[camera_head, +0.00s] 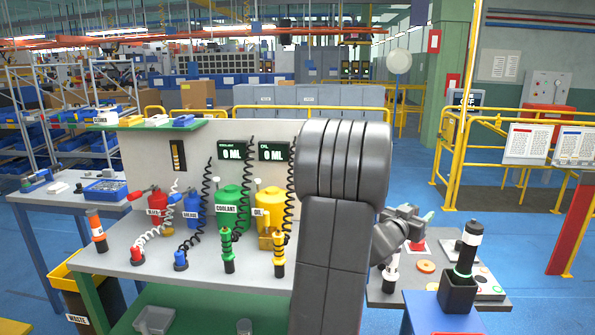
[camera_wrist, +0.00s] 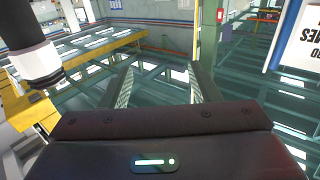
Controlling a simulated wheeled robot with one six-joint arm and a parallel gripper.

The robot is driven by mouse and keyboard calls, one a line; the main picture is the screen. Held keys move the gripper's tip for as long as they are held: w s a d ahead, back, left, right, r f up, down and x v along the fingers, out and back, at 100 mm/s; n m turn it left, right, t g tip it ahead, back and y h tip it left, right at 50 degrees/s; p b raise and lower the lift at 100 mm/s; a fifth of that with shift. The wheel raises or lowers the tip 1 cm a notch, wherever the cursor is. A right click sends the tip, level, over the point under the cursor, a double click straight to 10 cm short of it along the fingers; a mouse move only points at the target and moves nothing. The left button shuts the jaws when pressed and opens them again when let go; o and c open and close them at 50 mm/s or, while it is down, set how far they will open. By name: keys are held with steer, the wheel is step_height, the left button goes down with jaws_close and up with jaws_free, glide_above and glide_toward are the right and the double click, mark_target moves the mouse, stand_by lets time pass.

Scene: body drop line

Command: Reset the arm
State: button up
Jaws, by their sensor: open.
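My gripper (camera_head: 422,217) is on the right in the head view, above the small grey side table and partly hidden by my arm. In the wrist view my gripper (camera_wrist: 164,84) has its two fingers spread apart with nothing between them. A black-and-white cylinder (camera_wrist: 32,55) is close by at the upper left of the wrist view.
A workbench (camera_head: 110,258) holds green (camera_head: 232,205), yellow (camera_head: 266,212), red and blue containers with coiled hoses. The side table (camera_head: 495,303) carries small parts. Yellow railings (camera_head: 510,121) stand at the right. Blue floor (camera_head: 545,240) is clear at the right.

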steer(key=a+f+n+t+y+p, duration=0.1)
steer(key=a+f, duration=0.2)
steer(key=a, duration=0.5)
steer(key=w+a+f+n+t+y+p, duration=0.1)
steer(key=a+f, duration=0.3)
steer(key=a, duration=0.5)
steer(key=a+f+n+t+y+p, duration=0.1)
steer(key=a+f+n+y, duration=0.1)
steer(key=a, duration=0.7)
step_height(320, 180, down, 2)
steer(key=shift+w+f+t+y, duration=0.15)
steer(key=shift+f+t+y, duration=0.15)
steer(key=shift+y, duration=0.4)
steer(key=shift+a+r, duration=0.1)
